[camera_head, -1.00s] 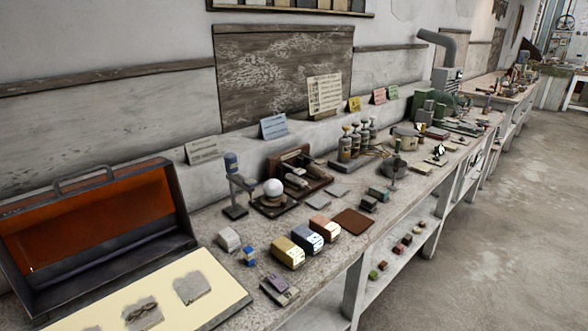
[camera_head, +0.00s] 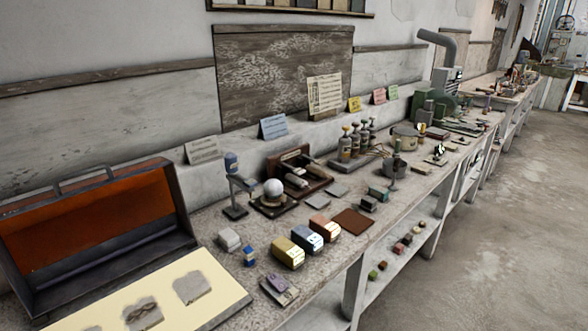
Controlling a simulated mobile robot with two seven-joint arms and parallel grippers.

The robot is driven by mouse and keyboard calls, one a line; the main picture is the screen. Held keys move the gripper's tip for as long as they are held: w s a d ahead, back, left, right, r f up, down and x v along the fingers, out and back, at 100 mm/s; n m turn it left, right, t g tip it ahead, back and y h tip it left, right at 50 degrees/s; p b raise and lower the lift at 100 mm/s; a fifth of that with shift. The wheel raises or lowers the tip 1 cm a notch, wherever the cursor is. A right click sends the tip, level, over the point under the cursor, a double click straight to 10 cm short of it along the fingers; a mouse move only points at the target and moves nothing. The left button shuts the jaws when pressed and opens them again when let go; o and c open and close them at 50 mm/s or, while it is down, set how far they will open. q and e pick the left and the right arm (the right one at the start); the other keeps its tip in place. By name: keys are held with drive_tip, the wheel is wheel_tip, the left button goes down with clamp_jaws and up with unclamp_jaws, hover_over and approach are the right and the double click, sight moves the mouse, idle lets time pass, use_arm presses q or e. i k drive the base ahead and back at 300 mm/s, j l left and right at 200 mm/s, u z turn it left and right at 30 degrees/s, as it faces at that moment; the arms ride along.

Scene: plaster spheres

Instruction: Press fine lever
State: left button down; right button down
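Neither of my grippers is in view. I cannot tell which part is the fine lever; no lever is clearly labelled at this size. A white plaster sphere (camera_head: 273,188) sits on a dark stand (camera_head: 272,206) on the workbench. A small device with a blue top and a grey arm (camera_head: 234,180) stands upright just left of the sphere.
The long workbench (camera_head: 215,257) runs from near left to far right. An open case with an orange lining (camera_head: 85,229) stands at the left. The floor (camera_head: 480,250) at right is clear.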

sight(300, 171)
drive_tip(key=i+l+u, duration=0.35)
drive_tip(key=l, duration=0.3)
drive_tip(key=i+l+u, duration=0.2)
drive_tip(key=l, duration=0.15)
drive_tip(key=i+l+u, duration=0.2)
drive_tip(key=l, duration=0.15)
drive_tip(key=l+u, duration=0.15)
drive_tip(key=l, duration=0.25)
drive_tip(key=i+l+u, duration=0.2)
drive_tip(key=l, duration=0.2)
drive_tip(key=k, duration=0.05)
